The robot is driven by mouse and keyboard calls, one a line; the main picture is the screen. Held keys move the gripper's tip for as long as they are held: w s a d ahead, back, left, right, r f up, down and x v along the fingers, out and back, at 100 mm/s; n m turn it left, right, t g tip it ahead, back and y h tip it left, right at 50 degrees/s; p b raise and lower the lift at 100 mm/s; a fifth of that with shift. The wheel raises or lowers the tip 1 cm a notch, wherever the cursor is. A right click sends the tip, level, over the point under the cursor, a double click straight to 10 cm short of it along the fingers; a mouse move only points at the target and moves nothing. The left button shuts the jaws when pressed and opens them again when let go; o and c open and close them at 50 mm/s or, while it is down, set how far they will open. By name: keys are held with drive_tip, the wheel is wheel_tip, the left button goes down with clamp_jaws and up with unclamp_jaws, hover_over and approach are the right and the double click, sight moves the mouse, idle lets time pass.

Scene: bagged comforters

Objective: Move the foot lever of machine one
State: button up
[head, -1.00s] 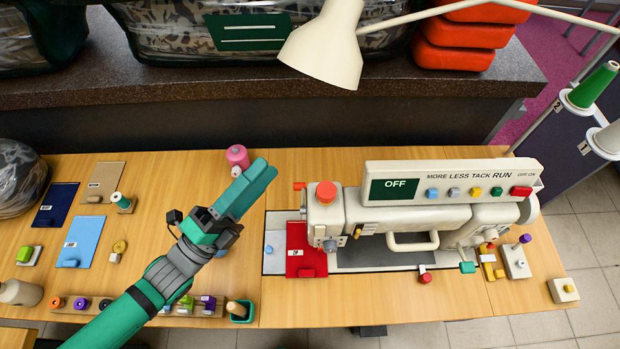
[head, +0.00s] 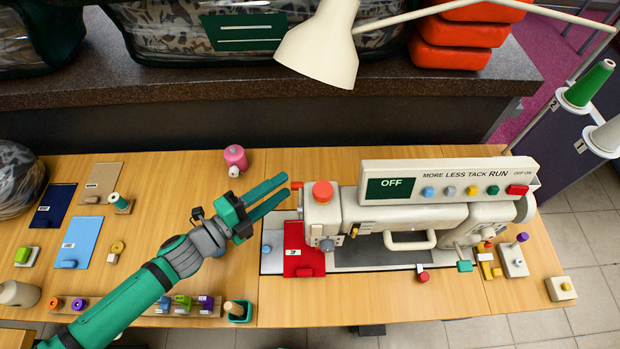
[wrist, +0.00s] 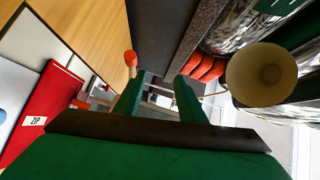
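Machine one, a cream sewing machine (head: 350,212), stands on the wooden table with its display reading OFF. A small orange-red lever (head: 297,185) sticks out from the left end of its head, and it looks like the foot lever. My green gripper (head: 286,185) is open and empty, with its fingertips just left of this lever. I cannot tell whether they touch it. In the wrist view my gripper (wrist: 158,76) shows a clear gap between its fingers. An orange-red knob (wrist: 130,58) appears beside the left fingertip there, not between the fingers.
A round red knob (head: 323,191) tops the machine head. A red ZIP pad (head: 303,262) lies below my gripper. A pink spool (head: 235,157) stands behind it. A cream lamp (head: 318,52) hangs over the dark ledge.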

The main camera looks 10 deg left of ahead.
sight(292, 189)
drive_tip(key=shift+n+g+y, duration=0.3)
drive_tip(key=shift+n+y, duration=0.4)
drive_tip(key=f, duration=0.5)
drive_tip(key=shift+a, duration=0.25)
drive_tip(key=x, duration=1)
drive_tip(key=shift+w+d+f, duration=0.15)
drive_tip(key=shift+c, duration=0.3)
clamp_jaws()
